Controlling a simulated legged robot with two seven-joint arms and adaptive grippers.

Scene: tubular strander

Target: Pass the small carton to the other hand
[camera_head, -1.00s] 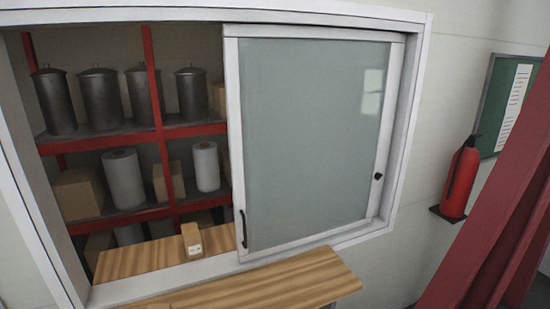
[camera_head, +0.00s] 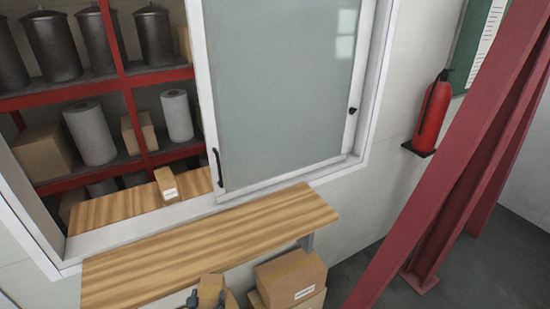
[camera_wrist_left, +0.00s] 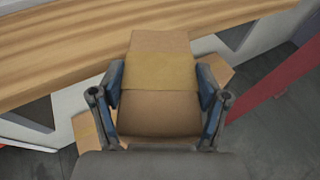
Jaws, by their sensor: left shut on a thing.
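A small brown carton (camera_wrist_left: 158,115) with a yellowish tape band is between the two fingers of my left gripper (camera_wrist_left: 160,88) in the left wrist view. The fingers press on its left and right sides. In the head view my left gripper (camera_head: 208,298) shows only in part at the bottom edge, in front of the wooden counter. The carton in it is mostly cut off there. Another small carton (camera_head: 166,183) with a white label stands on the sill inside the window opening, apart from my gripper. My right gripper is out of view.
The wooden counter (camera_head: 210,240) juts out below the window, its top bare. Cardboard boxes (camera_head: 290,278) are stacked on the floor beside it. A sliding glass pane (camera_head: 280,90) covers the window's right part. Red steel beams (camera_head: 440,170) and a fire extinguisher (camera_head: 432,115) stand at the right.

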